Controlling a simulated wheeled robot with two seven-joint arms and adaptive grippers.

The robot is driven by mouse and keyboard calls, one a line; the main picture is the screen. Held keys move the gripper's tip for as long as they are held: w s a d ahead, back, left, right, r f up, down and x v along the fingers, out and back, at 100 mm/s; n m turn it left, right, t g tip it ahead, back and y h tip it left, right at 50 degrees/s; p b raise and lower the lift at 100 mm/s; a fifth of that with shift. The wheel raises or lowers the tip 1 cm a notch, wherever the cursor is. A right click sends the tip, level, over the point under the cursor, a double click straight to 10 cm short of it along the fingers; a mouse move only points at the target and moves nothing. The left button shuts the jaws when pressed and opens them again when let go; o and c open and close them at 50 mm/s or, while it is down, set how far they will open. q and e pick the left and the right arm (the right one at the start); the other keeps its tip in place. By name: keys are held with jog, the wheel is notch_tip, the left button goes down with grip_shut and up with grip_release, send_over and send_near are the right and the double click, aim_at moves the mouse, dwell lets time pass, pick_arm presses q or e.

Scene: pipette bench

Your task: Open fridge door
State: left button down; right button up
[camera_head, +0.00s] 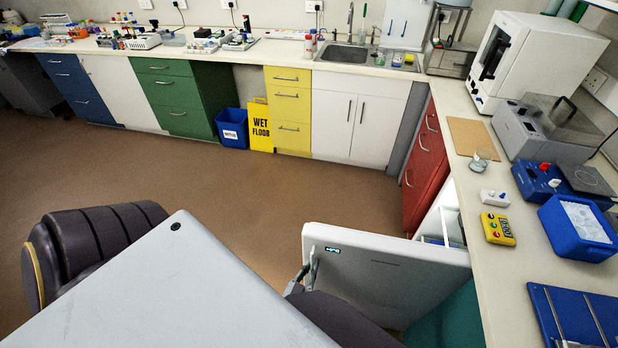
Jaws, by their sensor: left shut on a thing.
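The white fridge door (385,270) stands swung out from the under-counter fridge on the right side of the room. It carries a small lit display near its upper left corner. Behind it, part of the fridge's white interior (440,222) shows through the gap below the counter. My left gripper (308,270) is at the door's left edge, shut on the door handle (313,262). Its fingers are small and partly hidden by the dark arm link below. The lower part of the door is covered by my arm. My right gripper is not in view.
A red drawer cabinet (425,168) stands just beyond the fridge. The counter (480,255) above it holds a yellow device (497,228), a blue ice tub (578,228) and a glass beaker (481,158). The brown floor (230,185) left of the door is clear.

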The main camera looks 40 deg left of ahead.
pick_arm(q)
jog(key=c, duration=1.5)
grip_release()
jog(key=shift+s, duration=0.15)
jog(key=shift+d+f+v, duration=0.1)
jog(key=shift+v, duration=2)
jog(key=shift+d+f+v, duration=0.1)
jog(key=shift+v, duration=2)
jog(key=shift+r+x, duration=0.15)
jog(key=shift+x, duration=2)
jog(key=shift+r+x, duration=0.1)
jog(key=shift+x, duration=2)
jog(key=shift+s+a+f, duration=0.1)
jog(key=shift+s, duration=0.1)
